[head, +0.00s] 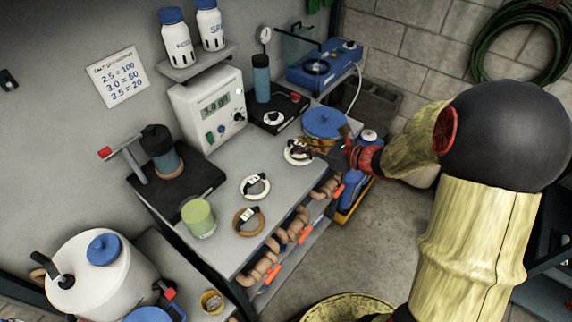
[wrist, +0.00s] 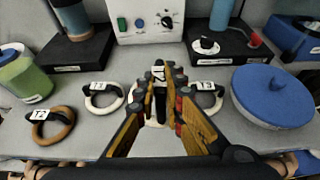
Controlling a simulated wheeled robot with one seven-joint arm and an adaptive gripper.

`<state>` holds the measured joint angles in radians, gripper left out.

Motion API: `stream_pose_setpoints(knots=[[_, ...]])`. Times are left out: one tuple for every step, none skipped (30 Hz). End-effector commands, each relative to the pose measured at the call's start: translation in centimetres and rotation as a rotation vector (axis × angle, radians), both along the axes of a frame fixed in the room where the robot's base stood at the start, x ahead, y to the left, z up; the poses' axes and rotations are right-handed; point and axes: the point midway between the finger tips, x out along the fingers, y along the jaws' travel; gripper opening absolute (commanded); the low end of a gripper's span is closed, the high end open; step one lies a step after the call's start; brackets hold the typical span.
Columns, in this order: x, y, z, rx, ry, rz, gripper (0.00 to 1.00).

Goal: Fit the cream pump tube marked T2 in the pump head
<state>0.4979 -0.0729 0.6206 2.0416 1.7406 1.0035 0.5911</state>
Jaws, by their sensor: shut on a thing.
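My gripper (wrist: 162,80) is shut on a cream piece (wrist: 159,108) with a dark clip and small white label; its mark is unreadable. In the head view my gripper (head: 330,150) is over the bench beside a pale loop (head: 297,155). In the wrist view, a cream loop marked T3 (wrist: 207,97) lies just right of the fingers. A cream loop (wrist: 101,100) lies to the left. A brown loop marked T2 (wrist: 53,127) lies farther left. A blue machine (head: 325,66) with a round rotor and raised clear cover, apparently the pump head, stands at the back.
A blue-lidded tub (wrist: 270,96) stands close right of my gripper. A green cup (head: 198,218) stands front left. Coiled hoses (head: 290,234) hang along the bench front.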

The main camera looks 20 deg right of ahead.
Motion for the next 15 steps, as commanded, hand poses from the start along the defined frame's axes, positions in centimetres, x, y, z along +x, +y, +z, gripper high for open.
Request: stream_pose_setpoints(knots=[[0.7,1.2,-0.9,0.001,0.002,0.006,0.00],[1.0,1.5,-1.6,0.002,0.003,0.004,0.00],[1.4,1.9,-2.4,0.003,0.004,0.003,0.00],[1.7,2.2,-2.9,0.002,0.003,0.002,0.00],[1.9,2.5,-3.4,0.001,0.003,0.003,0.00],[2.3,2.8,-3.9,0.002,0.002,0.001,0.00],[2.5,3.1,-4.3,0.002,0.003,0.002,0.00],[2.7,3.3,-4.6,0.001,0.002,0.002,0.00],[2.9,3.5,-5.0,0.001,0.002,0.001,0.00],[3.0,3.7,-5.1,0.000,0.002,0.001,0.00],[3.1,3.8,-5.3,0.001,0.001,0.001,0.00],[3.2,3.9,-5.4,0.001,0.001,0.000,0.00],[3.3,3.9,-5.5,0.001,0.001,0.000,0.00],[3.4,4.0,-5.6,0.001,0.001,0.000,0.00],[3.4,4.1,-5.7,0.002,0.001,-0.001,0.00]])
